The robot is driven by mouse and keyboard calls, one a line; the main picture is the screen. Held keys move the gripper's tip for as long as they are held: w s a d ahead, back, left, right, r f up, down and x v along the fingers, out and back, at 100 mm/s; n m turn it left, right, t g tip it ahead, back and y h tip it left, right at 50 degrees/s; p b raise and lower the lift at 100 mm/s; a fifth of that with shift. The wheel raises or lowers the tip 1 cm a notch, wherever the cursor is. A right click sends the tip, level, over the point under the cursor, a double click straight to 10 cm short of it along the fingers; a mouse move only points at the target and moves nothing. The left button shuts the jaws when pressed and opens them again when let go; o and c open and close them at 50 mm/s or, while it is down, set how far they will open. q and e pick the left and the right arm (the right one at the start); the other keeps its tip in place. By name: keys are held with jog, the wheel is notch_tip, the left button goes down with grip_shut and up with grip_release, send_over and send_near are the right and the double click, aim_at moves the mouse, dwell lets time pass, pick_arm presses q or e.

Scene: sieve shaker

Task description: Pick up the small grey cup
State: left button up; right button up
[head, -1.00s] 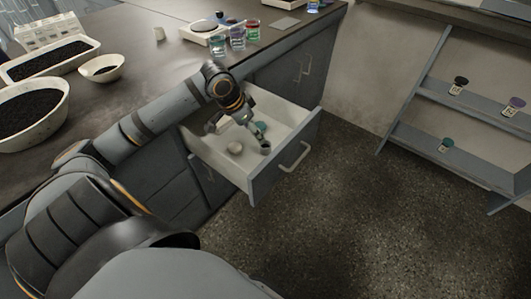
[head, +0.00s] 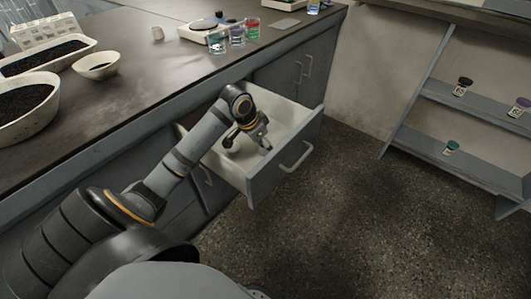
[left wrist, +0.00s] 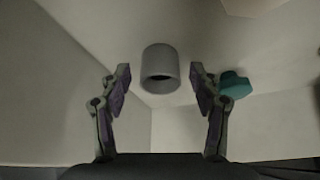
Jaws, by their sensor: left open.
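The small grey cup (left wrist: 160,65) shows in the left wrist view, inside the open drawer (head: 266,182). Its dark opening faces the camera. My left gripper (left wrist: 160,74) is open, with one finger on each side of the cup and visible gaps on both sides; the fingers do not appear to touch it. In the head view my left gripper (head: 264,141) reaches down into the drawer, and the arm and fingers largely hide the cup. My right gripper is in neither view.
A teal object (left wrist: 236,85) lies close beside the right finger in the left wrist view. The drawer's walls surround the gripper.

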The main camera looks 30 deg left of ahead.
pick_arm(q)
jog(key=shift+w+f, duration=0.15)
jog(key=shift+f, duration=0.1)
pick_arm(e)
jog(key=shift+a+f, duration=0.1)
